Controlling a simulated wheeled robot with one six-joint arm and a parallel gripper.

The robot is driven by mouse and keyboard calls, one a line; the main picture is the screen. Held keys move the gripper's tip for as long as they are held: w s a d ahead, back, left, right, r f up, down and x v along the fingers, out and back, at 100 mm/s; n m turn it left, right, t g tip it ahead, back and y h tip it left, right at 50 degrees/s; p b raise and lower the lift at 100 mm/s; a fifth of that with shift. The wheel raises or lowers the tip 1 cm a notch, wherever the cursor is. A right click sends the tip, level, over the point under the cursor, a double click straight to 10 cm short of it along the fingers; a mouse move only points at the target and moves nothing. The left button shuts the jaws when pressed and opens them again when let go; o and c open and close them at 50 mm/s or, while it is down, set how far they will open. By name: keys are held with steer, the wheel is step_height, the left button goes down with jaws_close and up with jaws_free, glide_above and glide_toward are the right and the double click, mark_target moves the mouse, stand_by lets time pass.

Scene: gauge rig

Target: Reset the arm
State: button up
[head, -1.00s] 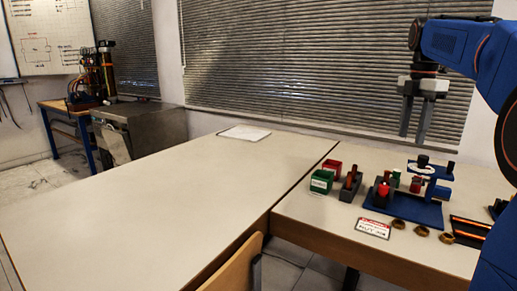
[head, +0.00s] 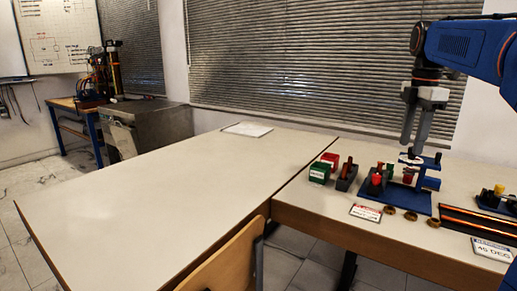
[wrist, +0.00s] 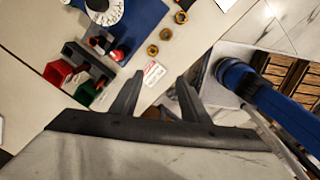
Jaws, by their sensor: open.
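My gripper (head: 412,145) hangs from the blue arm at the right of the head view, fingers pointing down. Its two dark fingers are apart with nothing between them, as the wrist view also shows (wrist: 158,80). In the head view the tips overlap the top of the blue gauge rig (head: 405,203). In the wrist view the rig's blue base (wrist: 145,30) lies to the upper left of the fingers. The fingertips' height above the bench cannot be told exactly.
A green box (head: 319,173), a red box (head: 331,160) and a dark peg holder (head: 346,176) stand left of the rig. A label card (head: 366,212) and brass rings (head: 410,216) lie in front. A wooden chair (head: 228,262) stands at the front. The left table (head: 170,200) is mostly clear.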

steer(key=s+a+f+m+t, duration=0.1)
steer(key=s+a+f+m, duration=0.3)
steer(key=s+f, duration=0.5)
steer(key=s+a+f+m+t, duration=0.1)
steer(key=s+a+f+m, duration=0.3)
steer(key=s+f+m, duration=0.4)
steer(key=s+a+f+m+t, duration=0.2)
steer(key=s+a+f+m, duration=0.3)
steer(key=s+f, duration=0.5)
steer(key=shift+m, duration=0.4)
steer(key=shift+r, duration=0.1)
